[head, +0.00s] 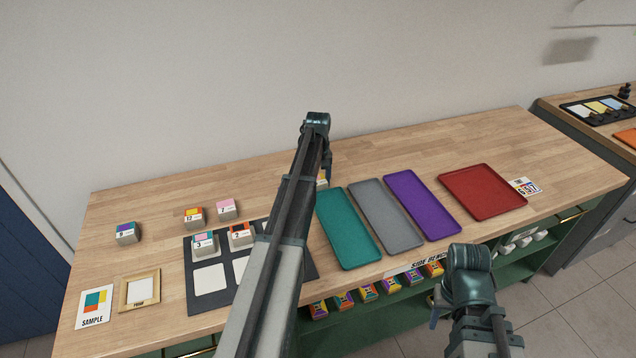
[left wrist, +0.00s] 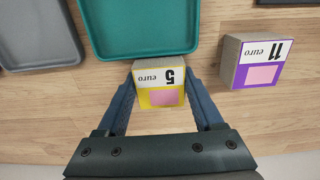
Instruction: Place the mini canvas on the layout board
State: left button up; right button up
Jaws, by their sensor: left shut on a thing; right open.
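A mini canvas block marked "5 euro" (left wrist: 160,84), yellow with a pink square, is between the fingers of my left gripper (left wrist: 160,100), which is shut on it. In the head view a small part of the block shows beside my left gripper (head: 324,172), behind the teal tray. I cannot tell whether it touches the bench. The dark layout board (head: 222,313) lies left of my left arm, with white squares; blocks marked 3 (head: 204,243) and 2 (head: 241,234) stand on its back row. My arm hides part of the board. My right gripper (head: 436,312) is open and empty at the bench's front.
A purple block marked 11 (left wrist: 255,62) stands close beside the held one. Blocks 9 (head: 127,234), 12 (head: 194,217) and 7 (head: 227,209) stand at left. Teal (head: 347,229), grey (head: 385,216), purple (head: 422,205) and red (head: 482,191) trays lie right of my left arm.

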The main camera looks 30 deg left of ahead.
aim_at(318, 182)
pick_arm(q)
jog(key=shift+r, duration=0.15)
notch_tip(318, 182, up, 2)
jog(key=shift+r+p, duration=0.15)
jog(key=shift+p, duration=1.1)
jog(key=shift+s+d+r+p, duration=0.25)
jog(key=shift+s+r+p, duration=0.2)
jog(key=shift+r+p, duration=0.15)
jog(key=s+d, duration=0.2)
jog(key=s, duration=0.2)
jog(key=s+d, duration=0.3)
jog(key=s, duration=0.1)
jog(key=s+d+r+p, duration=0.1)
jog(key=s+d, duration=0.2)
jog(key=s, duration=0.1)
jog(key=shift+d, duration=0.1)
jog(key=shift+s+d, duration=0.25)
jog(key=shift+d, duration=0.05)
